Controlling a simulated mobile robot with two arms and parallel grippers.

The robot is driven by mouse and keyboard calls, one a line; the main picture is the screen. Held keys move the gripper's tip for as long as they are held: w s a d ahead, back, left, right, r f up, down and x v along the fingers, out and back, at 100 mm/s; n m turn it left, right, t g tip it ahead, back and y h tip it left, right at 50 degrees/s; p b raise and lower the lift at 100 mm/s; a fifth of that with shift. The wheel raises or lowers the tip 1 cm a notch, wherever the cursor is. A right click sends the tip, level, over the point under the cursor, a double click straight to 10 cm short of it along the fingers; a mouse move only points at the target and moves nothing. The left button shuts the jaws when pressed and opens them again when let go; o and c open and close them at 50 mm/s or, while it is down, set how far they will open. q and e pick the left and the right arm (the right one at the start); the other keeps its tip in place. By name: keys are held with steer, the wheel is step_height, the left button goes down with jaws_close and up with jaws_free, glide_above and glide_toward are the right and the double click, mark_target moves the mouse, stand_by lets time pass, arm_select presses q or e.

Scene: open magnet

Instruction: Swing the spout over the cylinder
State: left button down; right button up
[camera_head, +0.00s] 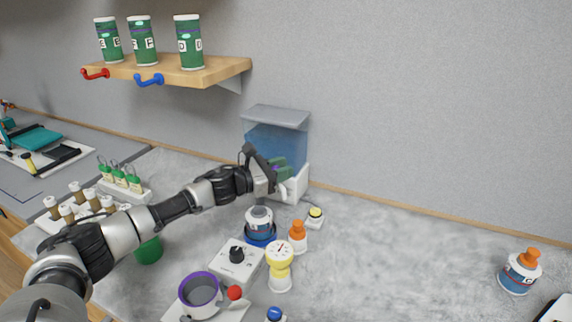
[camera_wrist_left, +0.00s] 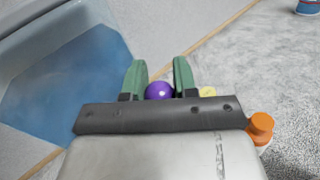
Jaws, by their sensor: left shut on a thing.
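A dispenser with a clear blue tank (camera_head: 277,133) and a white base (camera_head: 298,184) stands against the wall. It fills the left of the left wrist view (camera_wrist_left: 62,80). My left gripper (camera_head: 280,168) is at the dispenser's front, below the tank. In the left wrist view its green fingers (camera_wrist_left: 159,76) are shut on a purple ball knob (camera_wrist_left: 159,91). The spout itself is hidden behind my gripper or too small to make out. A grey-topped container (camera_head: 259,217) stands on a blue base just below the gripper; I cannot tell whether it is the cylinder.
A purple-rimmed cup (camera_head: 200,291) is in front. The counter (camera_head: 400,270) to the right is mostly clear.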

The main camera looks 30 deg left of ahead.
arm_select(q)
steer(key=shift+s+a+m+g+h+b, duration=0.45)
steer(key=shift+s+m+g+h+b, duration=0.3)
steer(key=shift+m+g+h+b, duration=0.9)
steer(key=shift+s+a+m+g+h+b, duration=0.4)
steer(key=shift+s+m+g+h+b, duration=0.35)
steer(key=shift+g+b, duration=1)
steer(key=shift+s+a+m+g+h+b, duration=0.45)
steer(key=shift+s+m+g+h+b, duration=0.5)
steer(key=shift+b, duration=1.4)
steer(key=shift+w+r+m, duration=0.1)
steer(key=shift+w+m, duration=0.05)
steer(key=shift+m, duration=0.1)
steer(key=c, duration=0.9)
jaws_free()
steer(key=shift+a, duration=0.1)
steer(key=shift+s+a, duration=0.2)
steer(key=shift+a, duration=0.2)
steer(key=b+v, duration=0.2)
steer(key=v, duration=0.8)
